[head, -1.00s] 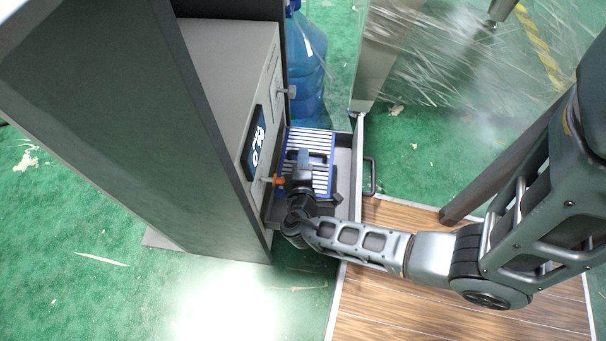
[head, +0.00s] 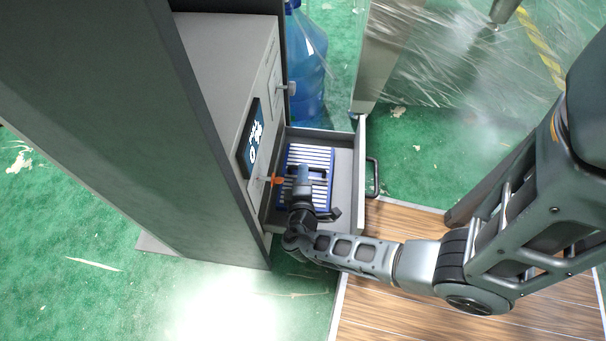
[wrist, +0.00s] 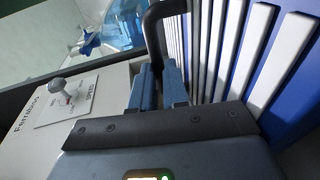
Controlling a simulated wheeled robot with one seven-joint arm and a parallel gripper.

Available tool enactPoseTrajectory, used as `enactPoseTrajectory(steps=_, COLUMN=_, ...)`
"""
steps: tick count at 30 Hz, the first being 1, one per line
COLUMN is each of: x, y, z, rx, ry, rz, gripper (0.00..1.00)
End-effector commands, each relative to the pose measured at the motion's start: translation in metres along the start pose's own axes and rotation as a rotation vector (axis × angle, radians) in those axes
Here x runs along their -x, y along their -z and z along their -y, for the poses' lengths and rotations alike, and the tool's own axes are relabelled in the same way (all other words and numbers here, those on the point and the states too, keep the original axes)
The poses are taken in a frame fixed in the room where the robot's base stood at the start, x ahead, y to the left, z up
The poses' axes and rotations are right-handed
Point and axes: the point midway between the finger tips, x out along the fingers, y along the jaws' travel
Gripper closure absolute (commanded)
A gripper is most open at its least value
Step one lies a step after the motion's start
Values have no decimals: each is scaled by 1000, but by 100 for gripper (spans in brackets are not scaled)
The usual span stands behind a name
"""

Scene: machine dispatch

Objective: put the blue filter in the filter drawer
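The blue filter (head: 318,156), a flat panel with white slats and a black handle, lies inside the open filter drawer (head: 344,170). My gripper (head: 302,174) reaches in from the front and meets the handle. In the wrist view, the two fingers (wrist: 159,84) stand close together with the handle running in between them, and they look shut on it. The slats of the filter (wrist: 235,45) fill the right side there. My gripper hides the filter's front left part, so I cannot tell whether it rests fully flat.
The grey machine (head: 222,70) with a small screen stands left of the drawer. An orange-tipped knob (head: 277,180) juts close to my gripper. A blue water bottle (head: 305,70) stands behind the drawer. The drawer's handle (head: 373,177) sticks out to the right.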

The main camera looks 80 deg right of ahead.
Motion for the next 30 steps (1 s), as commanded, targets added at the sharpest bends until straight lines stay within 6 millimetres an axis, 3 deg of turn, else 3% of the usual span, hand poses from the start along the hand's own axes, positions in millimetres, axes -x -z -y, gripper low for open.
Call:
enactPoseTrajectory(steps=8, x=0, y=0, z=0, rx=0, ry=0, rz=0, gripper=61)
enactPoseTrajectory(steps=18, x=3, y=0, z=-4, rx=1, ry=0, rz=-1, gripper=61)
enactPoseTrajectory(steps=23, x=28, y=0, z=-5, rx=2, ry=1, rz=-3, gripper=61)
enactPoseTrajectory(steps=30, x=78, y=0, z=-4, rx=2, ry=2, rz=-4, gripper=61)
